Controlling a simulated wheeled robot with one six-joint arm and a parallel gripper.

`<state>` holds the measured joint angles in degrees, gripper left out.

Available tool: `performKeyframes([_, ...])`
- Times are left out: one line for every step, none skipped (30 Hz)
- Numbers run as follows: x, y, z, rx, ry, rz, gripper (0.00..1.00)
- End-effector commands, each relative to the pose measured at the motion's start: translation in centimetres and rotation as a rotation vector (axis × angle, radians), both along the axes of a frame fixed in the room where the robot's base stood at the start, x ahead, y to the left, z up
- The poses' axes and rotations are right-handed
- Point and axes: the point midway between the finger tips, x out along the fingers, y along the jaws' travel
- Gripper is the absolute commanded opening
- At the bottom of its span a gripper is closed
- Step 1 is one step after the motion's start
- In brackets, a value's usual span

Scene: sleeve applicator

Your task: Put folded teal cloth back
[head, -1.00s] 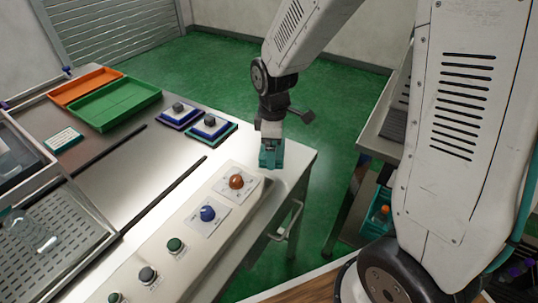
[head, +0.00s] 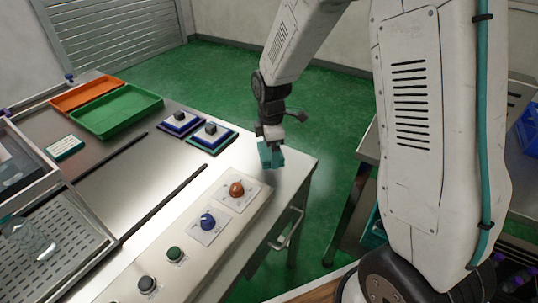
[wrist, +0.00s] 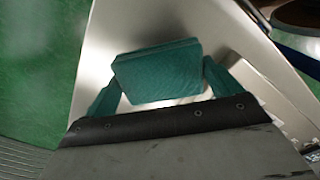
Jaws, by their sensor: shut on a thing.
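The folded teal cloth (wrist: 157,72) shows in the wrist view as a thick folded block between my gripper's two teal fingers. My gripper (head: 270,156) is shut on it. In the head view the gripper points down over the far right corner of the steel table (head: 285,163). The cloth and the fingers are alike in colour there, so they are hard to tell apart. The wrist view shows the pale table top behind the cloth; whether the cloth touches it cannot be told.
A control strip with several knobs, including an orange knob (head: 237,189) and a blue knob (head: 207,221), lies near the gripper. A green tray (head: 117,112) and an orange tray (head: 87,91) stand at the far left. Green floor (head: 325,110) is open beyond the table.

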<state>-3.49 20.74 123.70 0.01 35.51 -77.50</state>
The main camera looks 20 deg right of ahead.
Motion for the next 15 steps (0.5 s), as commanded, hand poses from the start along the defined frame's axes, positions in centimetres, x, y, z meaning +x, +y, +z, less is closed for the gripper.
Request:
performKeyframes([0.3, -0.1, 0.0, 0.0, 0.001, 0.0, 0.69])
performKeyframes([0.4, -0.1, -0.1, 0.0, 0.0, 0.0, 0.69])
performKeyframes([0.7, -0.1, -0.1, 0.0, 0.0, 0.0, 0.69])
performKeyframes([0.9, -0.1, -0.1, 0.0, 0.0, 0.0, 0.69])
performKeyframes([1.2, -0.2, -0.2, 0.0, 0.001, 0.0, 0.69])
performKeyframes([1.2, -0.2, -0.7, 0.0, 0.004, 0.001, 0.69])
performKeyframes([1.1, -0.2, -1.2, 0.0, 0.005, 0.001, 0.69])
performKeyframes([1.1, -0.2, -1.7, 0.0, 0.006, 0.001, 0.69])
performKeyframes([1.1, -0.2, -2.4, 0.0, 0.005, 0.001, 0.69])
performKeyframes([1.1, -0.2, -2.8, 0.0, 0.005, 0.001, 0.69])
performKeyframes([1.1, -0.2, -3.2, 0.0, 0.005, 0.001, 0.69])
performKeyframes([1.2, -0.2, -3.5, -0.001, 0.003, 0.0, 0.69])
performKeyframes([1.2, -0.2, -3.7, 0.0, 0.002, 0.0, 0.69])
performKeyframes([1.2, -0.2, -3.7, 0.0, 0.001, 0.0, 0.69])
performKeyframes([1.2, -0.2, -3.6, 0.0, 0.0, 0.0, 0.69])
